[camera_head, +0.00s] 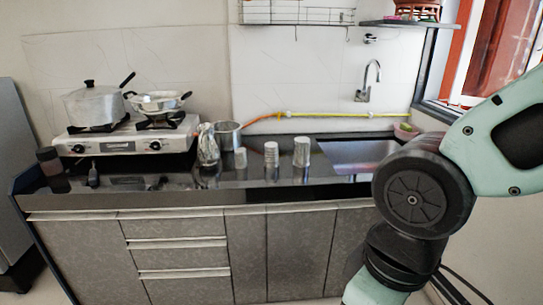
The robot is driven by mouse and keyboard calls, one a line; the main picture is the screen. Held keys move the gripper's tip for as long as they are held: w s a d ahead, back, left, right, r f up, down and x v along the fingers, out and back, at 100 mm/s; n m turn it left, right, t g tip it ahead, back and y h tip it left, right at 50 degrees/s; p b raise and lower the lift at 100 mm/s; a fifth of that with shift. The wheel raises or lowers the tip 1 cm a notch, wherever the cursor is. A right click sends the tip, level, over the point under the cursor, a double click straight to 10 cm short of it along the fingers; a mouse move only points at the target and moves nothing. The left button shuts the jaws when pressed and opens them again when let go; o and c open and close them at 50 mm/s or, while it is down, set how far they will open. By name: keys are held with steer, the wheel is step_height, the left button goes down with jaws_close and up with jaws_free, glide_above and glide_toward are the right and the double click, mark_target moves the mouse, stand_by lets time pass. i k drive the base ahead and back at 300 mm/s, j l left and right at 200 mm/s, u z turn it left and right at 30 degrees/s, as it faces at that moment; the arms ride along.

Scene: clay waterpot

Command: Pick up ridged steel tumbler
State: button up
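Several small steel vessels stand upright on the dark counter (325,181). A steel tumbler (271,155) near the middle seems to have bands around it and is probably the ridged one. A slightly taller steel tumbler (301,152) stands just to its right, apart from it, and may also be ridged. A shorter pale cup (240,158) stands to the left. At this size I cannot be sure which one is ridged. My arm fills the right side of the picture; my gripper is out of view.
A crumpled-looking shiny vessel (208,145) and a wide steel pot (228,134) stand left of the tumblers. A gas stove (128,141) holds a pot and pan. The sink (352,155) with its tap (371,80) is to the right. A wire rack (297,17) hangs above.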

mark_target(270, 158)
steer(key=i+z, duration=0.2)
steer(key=i, duration=0.85)
steer(key=i+z, duration=0.25)
steer(key=i, duration=0.8)
